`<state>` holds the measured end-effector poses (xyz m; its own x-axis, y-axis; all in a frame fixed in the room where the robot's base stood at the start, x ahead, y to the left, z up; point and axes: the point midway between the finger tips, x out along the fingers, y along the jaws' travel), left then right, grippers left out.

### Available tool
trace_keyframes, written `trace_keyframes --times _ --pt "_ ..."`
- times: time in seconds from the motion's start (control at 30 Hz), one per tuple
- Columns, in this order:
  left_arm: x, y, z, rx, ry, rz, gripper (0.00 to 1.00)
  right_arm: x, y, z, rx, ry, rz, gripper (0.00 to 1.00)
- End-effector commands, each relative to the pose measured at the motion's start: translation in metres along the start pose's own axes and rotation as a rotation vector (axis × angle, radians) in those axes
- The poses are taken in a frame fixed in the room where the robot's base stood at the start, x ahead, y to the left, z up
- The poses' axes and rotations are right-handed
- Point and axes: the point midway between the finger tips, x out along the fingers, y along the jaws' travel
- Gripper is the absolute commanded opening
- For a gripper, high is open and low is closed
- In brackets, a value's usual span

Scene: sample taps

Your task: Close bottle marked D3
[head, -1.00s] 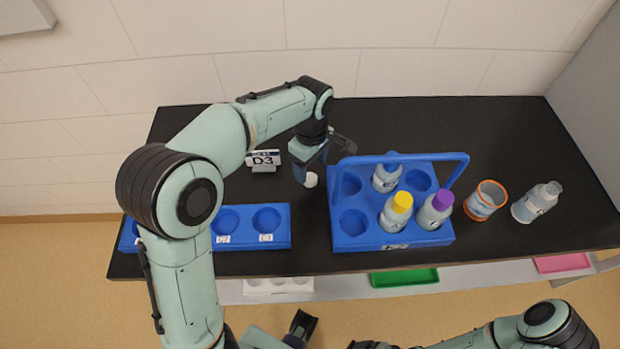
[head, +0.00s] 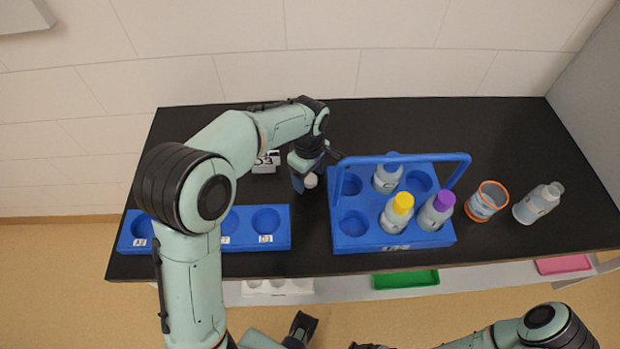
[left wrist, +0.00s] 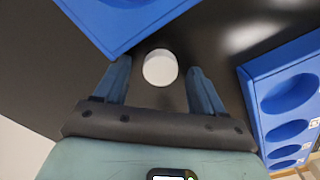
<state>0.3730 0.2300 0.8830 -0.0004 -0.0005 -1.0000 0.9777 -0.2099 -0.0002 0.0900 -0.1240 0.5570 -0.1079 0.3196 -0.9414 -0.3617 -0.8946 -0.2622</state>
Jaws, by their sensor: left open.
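A round white cap (head: 311,181) lies on the black table, left of the blue bottle carrier. My left gripper (head: 302,181) is open and low over the table at the cap. In the left wrist view the cap (left wrist: 160,67) shows between the two fingertips of the left gripper (left wrist: 158,75), with gaps on both sides. A sign that reads D3 (head: 266,160) stands behind my left arm and is partly covered. An uncapped-looking bottle (head: 538,203) stands at the right of the table; its label is too small to read.
The blue carrier (head: 350,256) with a raised handle holds several bottles, one yellow-capped (head: 397,212) and one purple-capped (head: 436,210). An orange-rimmed cup (head: 486,201) stands right of it. A blue rack (head: 280,238) with empty round wells lies at the front left, partly behind my arm.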

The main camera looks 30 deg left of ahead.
Motion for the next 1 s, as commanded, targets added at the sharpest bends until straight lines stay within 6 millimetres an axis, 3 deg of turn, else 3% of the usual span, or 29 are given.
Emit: trace_keyframes --times 0.07,0.2,0.23,0.73,0.87,1.0 --pt "0.0 0.0 0.0 0.0 0.0 0.0 0.66 0.0 0.0 0.0 0.0 0.0 0.0 0.92" --pt "0.0 0.0 0.0 0.0 0.0 0.001 0.21 0.0 0.0 0.0 0.0 0.0 0.0 0.92" --pt "0.0 0.0 0.0 0.0 0.0 0.001 0.14 0.0 0.0 0.0 0.0 0.0 0.0 0.92" --pt "-0.007 0.001 0.0 0.0 0.0 0.003 0.13 -0.001 -0.001 0.0 0.0 0.0 0.0 0.92" --pt "-0.022 0.001 0.0 0.0 0.001 0.005 0.13 -0.004 -0.002 0.0 0.0 0.001 0.0 0.92" --pt "-0.051 0.002 0.0 0.001 0.0 0.008 0.13 -0.009 -0.003 -0.001 -0.001 0.003 -0.001 0.92"
